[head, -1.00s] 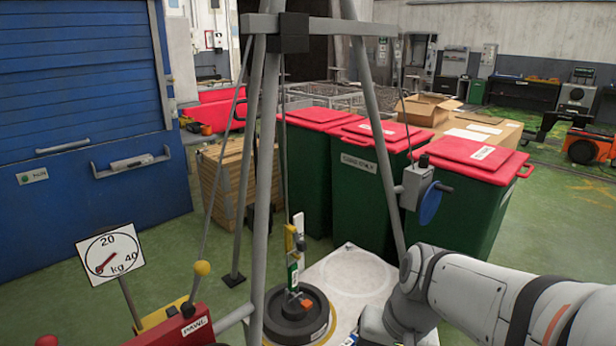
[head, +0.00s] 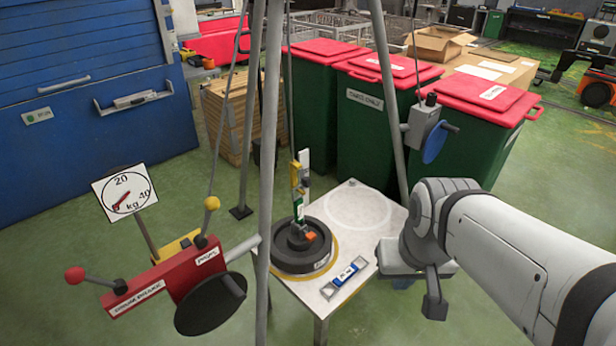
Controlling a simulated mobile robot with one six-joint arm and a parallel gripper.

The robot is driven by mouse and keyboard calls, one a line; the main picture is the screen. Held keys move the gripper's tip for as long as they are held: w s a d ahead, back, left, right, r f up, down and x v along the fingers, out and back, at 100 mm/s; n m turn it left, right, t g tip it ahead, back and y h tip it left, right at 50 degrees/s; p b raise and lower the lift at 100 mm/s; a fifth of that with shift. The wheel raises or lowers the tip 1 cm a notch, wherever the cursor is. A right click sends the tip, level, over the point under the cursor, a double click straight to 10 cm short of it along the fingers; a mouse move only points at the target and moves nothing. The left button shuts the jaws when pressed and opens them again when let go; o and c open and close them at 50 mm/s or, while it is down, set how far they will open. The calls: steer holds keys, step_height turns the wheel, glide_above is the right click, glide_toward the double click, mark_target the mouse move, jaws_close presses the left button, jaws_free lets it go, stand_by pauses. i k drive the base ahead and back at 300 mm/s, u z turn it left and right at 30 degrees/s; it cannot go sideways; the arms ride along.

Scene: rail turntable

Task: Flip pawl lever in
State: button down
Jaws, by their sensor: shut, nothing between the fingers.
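A red winch housing (head: 172,272) stands at the lower left. Its right end carries a label reading PAWL (head: 207,257). A short lever with a yellow knob (head: 211,203) stands upright behind that label, next to a black knob (head: 201,242); it looks like the pawl lever. Where its lower end meets the pawl is too small to tell. My gripper (head: 435,306) is at the right, pointing down, shut and empty. It is well apart from the lever, with the white table and a frame leg between them.
Grey tripod legs (head: 268,150) stand between winch and table. A black weight (head: 302,262) sits on the white table (head: 335,203), with a blue-labelled tool (head: 345,277) in front. A red-knobbed handle (head: 75,275) juts left from the winch. A kg dial (head: 124,193) stands behind it.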

mark_target(212, 204)
steer(key=u, duration=1.25)
